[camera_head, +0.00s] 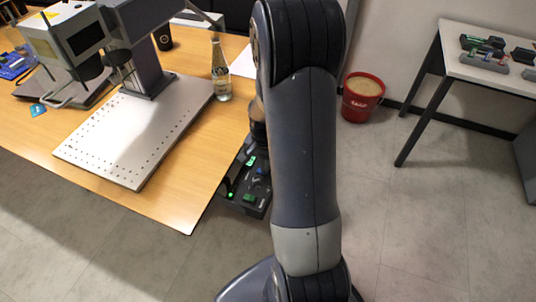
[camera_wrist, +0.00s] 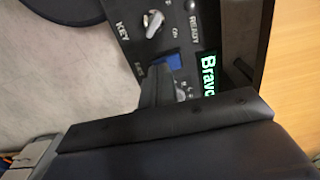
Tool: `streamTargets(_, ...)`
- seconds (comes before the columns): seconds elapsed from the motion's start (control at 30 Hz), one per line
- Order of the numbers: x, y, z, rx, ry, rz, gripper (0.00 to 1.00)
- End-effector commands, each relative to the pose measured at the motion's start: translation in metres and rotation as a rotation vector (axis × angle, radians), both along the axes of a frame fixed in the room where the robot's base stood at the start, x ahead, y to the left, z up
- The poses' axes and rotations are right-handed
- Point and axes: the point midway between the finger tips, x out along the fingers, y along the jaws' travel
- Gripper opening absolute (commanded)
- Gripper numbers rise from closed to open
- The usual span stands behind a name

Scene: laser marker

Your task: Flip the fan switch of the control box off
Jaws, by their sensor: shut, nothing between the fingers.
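The dark control box (camera_head: 257,207) is at the side of the wooden table in the head view, partly hidden by my arm. It shows a lit green display, a green switch and a blue switch. In the wrist view the control box (camera_wrist: 125,35) shows a key switch (camera_wrist: 153,22) marked KEY, a READY label, a blue rocker switch (camera_wrist: 170,61) and a green display (camera_wrist: 208,70). My gripper (camera_wrist: 157,72) is shut and empty, its tip right by the blue switch; contact cannot be told. No readable fan label shows; the gripper covers part of the panel.
The wooden table (camera_head: 180,205) holds the laser marker with its perforated plate (camera_head: 130,140) and a glass bottle (camera_head: 221,75). A red bucket (camera_head: 362,103) stands on the floor behind my arm. A white table (camera_head: 490,68) is at the right. Floor between is clear.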

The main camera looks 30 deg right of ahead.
Motion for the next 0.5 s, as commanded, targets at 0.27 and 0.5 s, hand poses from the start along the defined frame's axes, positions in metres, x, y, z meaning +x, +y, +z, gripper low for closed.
streamTargets(0.27, -0.0001, 0.0001, -0.0050, 0.000, 0.000, 0.000, 0.00)
streamTargets(0.5, 0.0000, 0.0000, -0.0042, 0.000, 0.000, 0.000, 0.00)
